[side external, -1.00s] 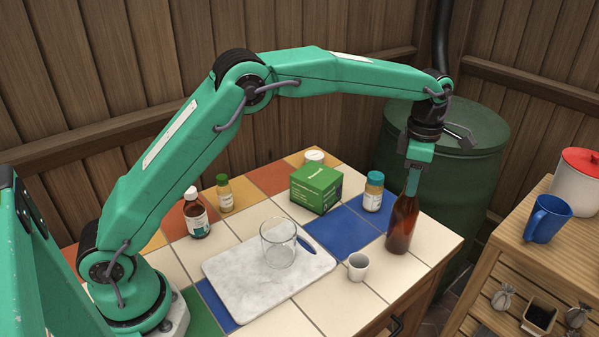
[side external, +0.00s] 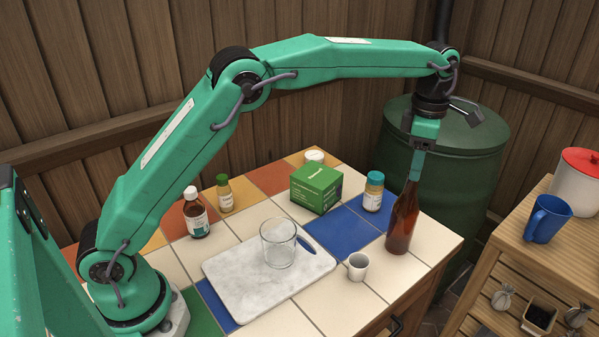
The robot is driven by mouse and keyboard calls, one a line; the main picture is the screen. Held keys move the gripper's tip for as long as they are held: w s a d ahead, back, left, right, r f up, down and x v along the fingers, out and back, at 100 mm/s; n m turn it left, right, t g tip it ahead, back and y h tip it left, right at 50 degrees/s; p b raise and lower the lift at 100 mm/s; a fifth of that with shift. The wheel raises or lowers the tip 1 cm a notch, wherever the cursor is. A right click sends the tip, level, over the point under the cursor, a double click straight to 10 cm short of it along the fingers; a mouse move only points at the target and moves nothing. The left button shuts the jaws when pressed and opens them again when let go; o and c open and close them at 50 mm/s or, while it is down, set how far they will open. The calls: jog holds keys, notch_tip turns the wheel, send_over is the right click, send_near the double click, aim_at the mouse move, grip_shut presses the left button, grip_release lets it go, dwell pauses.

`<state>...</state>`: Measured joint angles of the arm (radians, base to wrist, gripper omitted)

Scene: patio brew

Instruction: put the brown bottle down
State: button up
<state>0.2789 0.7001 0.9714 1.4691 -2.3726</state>
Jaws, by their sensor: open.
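The tall brown bottle (side external: 403,224) stands upright on the tiled table, near its right edge. My gripper (side external: 416,172) is above it, pointing down, with its jaws open. The near finger overlaps the top of the bottle's neck, so the mouth is hidden. I cannot tell whether a finger still touches the neck.
A small white cup (side external: 357,267) stands just left of the bottle, and a blue-capped jar (side external: 373,192) behind it. A glass (side external: 278,243) stands on the marble board (side external: 238,293). A green box (side external: 316,188) and a white-capped medicine bottle (side external: 196,216) are further left.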

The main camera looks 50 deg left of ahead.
notch_tip(320, 180, up, 7)
jog(key=shift+r, duration=0.2)
dwell(0.3)
dwell(0.6)
jog(key=s+a+r+m+t, duration=0.1)
jog(key=s+a+r+m, duration=0.2)
jog(key=s+a+m, duration=0.4)
jog(key=s+a+r+m+t, duration=0.25)
jog(key=s+m, duration=0.25)
jog(key=s, duration=0.3)
jog(key=s+a+f+m, duration=0.2)
jog(key=s+f+m, duration=0.1)
jog(key=s, duration=0.3)
jog(key=s+a+f+m+t, duration=0.1)
jog(key=s+a+f+m, duration=0.1)
jog(key=s+f+m, duration=0.2)
jog(key=s+a+f+m+t, duration=0.1)
jog(key=s+a+f+m, duration=0.1)
jog(key=s+m, duration=0.3)
jog(key=s+f, duration=0.1)
jog(key=s, duration=0.2)
jog(key=shift+s+a+f, duration=0.25)
jog(key=shift+s, duration=0.05)
